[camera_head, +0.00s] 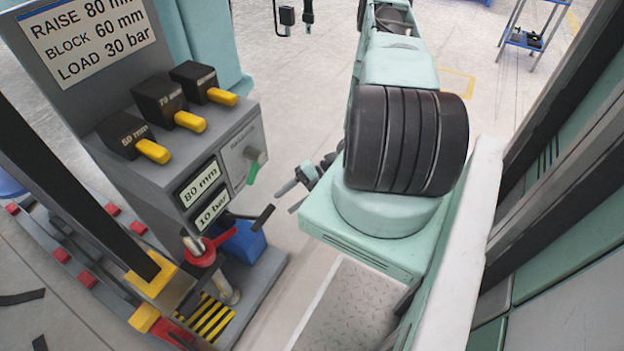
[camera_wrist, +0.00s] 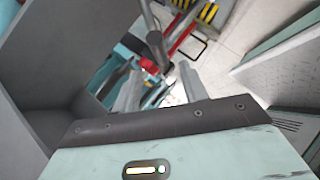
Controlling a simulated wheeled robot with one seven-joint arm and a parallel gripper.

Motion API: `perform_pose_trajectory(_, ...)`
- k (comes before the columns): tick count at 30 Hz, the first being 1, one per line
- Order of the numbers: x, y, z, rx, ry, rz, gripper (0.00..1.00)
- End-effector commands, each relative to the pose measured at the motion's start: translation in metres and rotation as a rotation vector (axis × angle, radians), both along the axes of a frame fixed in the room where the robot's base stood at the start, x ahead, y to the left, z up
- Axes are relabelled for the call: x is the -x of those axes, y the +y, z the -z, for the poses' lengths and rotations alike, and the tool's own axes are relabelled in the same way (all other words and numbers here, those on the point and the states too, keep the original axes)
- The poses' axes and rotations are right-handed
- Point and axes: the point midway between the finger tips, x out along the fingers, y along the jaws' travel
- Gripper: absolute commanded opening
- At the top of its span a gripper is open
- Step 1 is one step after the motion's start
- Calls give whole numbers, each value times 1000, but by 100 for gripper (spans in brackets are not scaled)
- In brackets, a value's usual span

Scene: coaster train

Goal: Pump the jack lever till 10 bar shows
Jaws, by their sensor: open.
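The red jack (camera_head: 201,252) stands on the machine's base at lower centre-left. Its dark lever (camera_head: 262,217) sticks out to the right, ending in a black grip. The lower readout (camera_head: 213,208) shows 10 bar; the upper readout (camera_head: 200,184) shows 80 mm. My gripper (camera_head: 292,196) is open and empty, a little right of and above the lever's end, fingers pointing left. In the wrist view my gripper (camera_wrist: 160,88) has its two grey fingers apart.
A sign (camera_head: 88,38) reads raise 80 mm, block 60 mm, load 30 bar. Several black blocks with yellow handles (camera_head: 190,122) sit on the cabinet. A green-handled valve (camera_head: 253,165) is on its side. A blue box (camera_head: 240,243) stands behind the jack. The floor at right is partly clear.

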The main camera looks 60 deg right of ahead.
Motion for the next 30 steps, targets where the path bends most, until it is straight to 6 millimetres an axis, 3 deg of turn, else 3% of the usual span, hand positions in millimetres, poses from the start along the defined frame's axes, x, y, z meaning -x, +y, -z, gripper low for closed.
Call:
perform_pose_trajectory(6, 24, -36, -24, 3, 1, 1, 43)
perform_pose_trajectory(12, 37, -54, -35, 2, 1, 1, 43)
perform_pose_trajectory(30, 41, -59, -37, 1, 1, 0, 43)
